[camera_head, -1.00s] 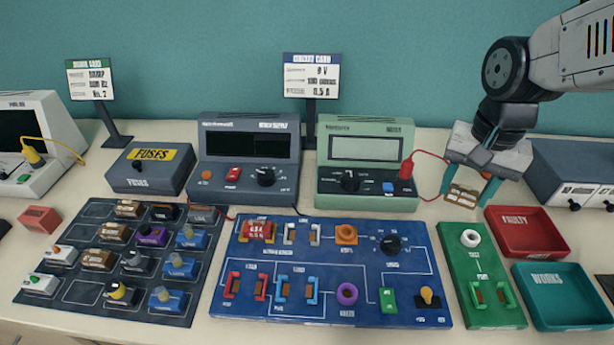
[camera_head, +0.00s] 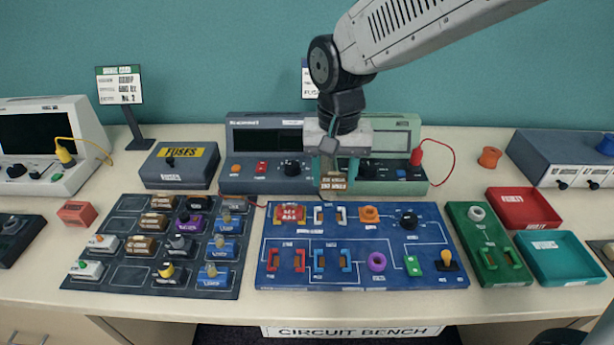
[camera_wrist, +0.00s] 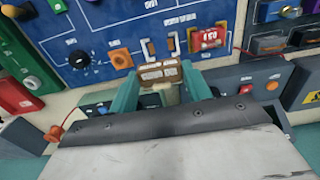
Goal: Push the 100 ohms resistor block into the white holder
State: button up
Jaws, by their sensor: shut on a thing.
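My gripper (camera_head: 333,168) is shut on a brown block with a pale label (camera_head: 333,183), whose print is too small to read surely. The block hangs above the back edge of the blue board (camera_head: 395,275), in front of the meters. The white holder (camera_head: 341,214), a pair of white clips, is on the board's back row, just in front of and below the block. In the wrist view, the brown block (camera_wrist: 162,74) sits between the teal fingers. The white holder (camera_wrist: 170,41) shows just beyond it, partly covered, and looks empty.
A red block (camera_head: 289,214) sits left of the white holder and an orange part (camera_head: 369,214) right of it. Behind stand the grey supply (camera_head: 265,175) and green meter (camera_head: 400,180). A dark tray (camera_head: 130,276) of several blocks lies left.

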jog(key=shift+f, duration=3.65)
jog(key=shift+s+f, duration=0.1)
jog(key=shift+f, duration=0.55)
jog(key=o, duration=1.5)
jog(key=shift+o, duration=0.2)
jog(key=shift+a+r, duration=0.1)
jog(key=shift+r, duration=3.9)
